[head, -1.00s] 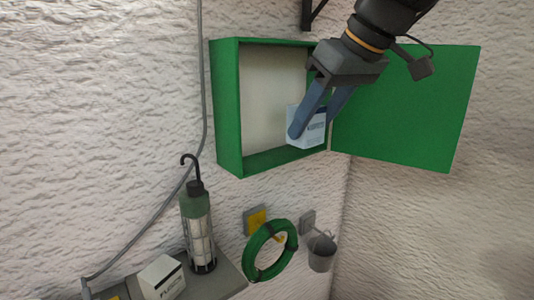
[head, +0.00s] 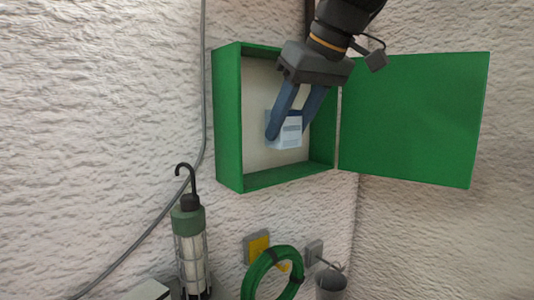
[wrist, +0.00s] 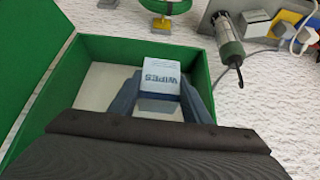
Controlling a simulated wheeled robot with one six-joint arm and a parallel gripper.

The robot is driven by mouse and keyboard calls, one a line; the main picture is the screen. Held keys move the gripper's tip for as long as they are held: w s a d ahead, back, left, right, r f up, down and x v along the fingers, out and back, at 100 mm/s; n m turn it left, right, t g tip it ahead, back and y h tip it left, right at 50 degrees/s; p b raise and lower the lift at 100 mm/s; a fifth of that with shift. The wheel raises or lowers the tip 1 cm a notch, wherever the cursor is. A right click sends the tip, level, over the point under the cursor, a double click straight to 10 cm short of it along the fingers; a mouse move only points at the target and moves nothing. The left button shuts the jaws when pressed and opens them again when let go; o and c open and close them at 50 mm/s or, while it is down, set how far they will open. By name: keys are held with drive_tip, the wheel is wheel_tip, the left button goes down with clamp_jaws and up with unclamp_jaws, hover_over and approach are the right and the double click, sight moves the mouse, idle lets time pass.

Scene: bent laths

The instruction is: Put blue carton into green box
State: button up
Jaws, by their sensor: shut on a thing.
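The green box (head: 228,120) is mounted on the wall, with its door (head: 415,120) swung open to the right. My gripper (head: 288,132) is shut on the blue carton (head: 290,137), a pale blue and white pack. In the head view the carton is in front of the box's opening, above its floor; how deep it is inside is hard to tell. In the wrist view the carton (wrist: 161,76) shows the word WIPES between my fingers, and the box's green rim (wrist: 110,45) surrounds the opening. My fingers hide the carton's sides.
A hook-topped lamp (head: 190,240) stands at lower left, beside a grey cable on the wall. A green coil (head: 258,275), a yellow plate (head: 257,246) and a grey bucket (head: 330,283) are below the box. The space left of the carton inside the box is empty.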

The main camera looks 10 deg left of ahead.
drive_tip(key=w+a, duration=0.1)
drive_tip(key=w+a+f+p, duration=0.2)
drive_tip(key=a, duration=0.1)
drive_tip(key=shift+w+a+f, duration=0.1)
drive_tip(key=shift+w+f, duration=0.15)
drive_tip(key=shift+w, duration=0.05)
wheel_tip(320, 180, down, 4)
drive_tip(key=shift+r+p, duration=0.25)
drive_tip(key=shift+p, duration=0.15)
drive_tip(key=shift+w+a+f+p, duration=0.3)
drive_tip(key=shift+f+p, duration=0.05)
drive_tip(key=shift+f, duration=0.25)
drive_tip(key=o, duration=1.2)
drive_tip(key=shift+f, duration=0.15)
drive_tip(key=shift+o, duration=0.2)
